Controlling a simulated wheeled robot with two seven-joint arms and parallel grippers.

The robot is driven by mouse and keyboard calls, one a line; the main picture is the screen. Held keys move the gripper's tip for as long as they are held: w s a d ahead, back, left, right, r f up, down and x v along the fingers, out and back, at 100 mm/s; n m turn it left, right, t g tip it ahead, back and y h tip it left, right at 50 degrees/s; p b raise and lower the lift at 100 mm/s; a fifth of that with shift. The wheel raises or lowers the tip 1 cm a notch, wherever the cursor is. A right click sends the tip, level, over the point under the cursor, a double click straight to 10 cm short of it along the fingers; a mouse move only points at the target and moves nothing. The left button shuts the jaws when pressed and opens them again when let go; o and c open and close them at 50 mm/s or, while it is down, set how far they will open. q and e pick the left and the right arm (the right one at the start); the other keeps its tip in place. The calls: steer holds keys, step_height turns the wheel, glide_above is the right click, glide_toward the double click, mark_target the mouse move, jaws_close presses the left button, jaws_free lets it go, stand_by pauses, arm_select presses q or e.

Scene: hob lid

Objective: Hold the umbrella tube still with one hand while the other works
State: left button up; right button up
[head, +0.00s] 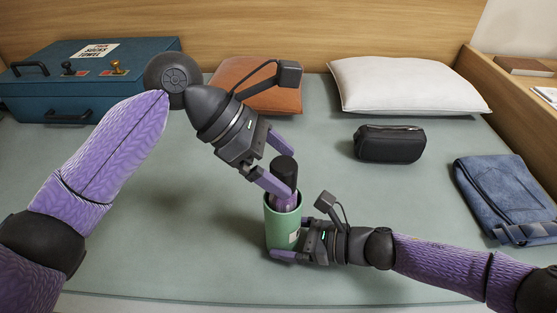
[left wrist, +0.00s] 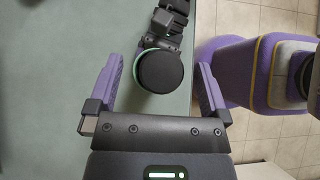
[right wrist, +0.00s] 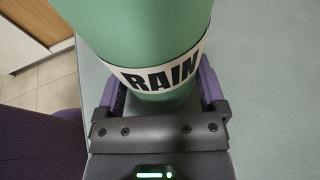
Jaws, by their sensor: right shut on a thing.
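The green umbrella tube (head: 283,228) stands upright on the grey-green surface near its front edge. It carries a white label reading RAIN, clear in the right wrist view (right wrist: 165,72). A dark-topped umbrella (head: 285,172) with a purple part below stands in the tube and sticks out of its top. My right gripper (head: 285,253) is shut around the lower part of the tube from the right. My left gripper (head: 277,163) is above the tube with its fingers apart on either side of the umbrella's top. In the left wrist view the round black top (left wrist: 160,72) lies between the open fingers, touching neither.
A blue case (head: 95,75) is at the back left. A brown cushion (head: 255,85) and a white pillow (head: 405,85) lie along the back. A black pouch (head: 390,144) and folded jeans (head: 505,195) are at the right. The surface left of the tube is clear.

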arm_select(q)
steer(key=v, duration=1.2)
arm_select(e)
steer(key=o, duration=0.8)
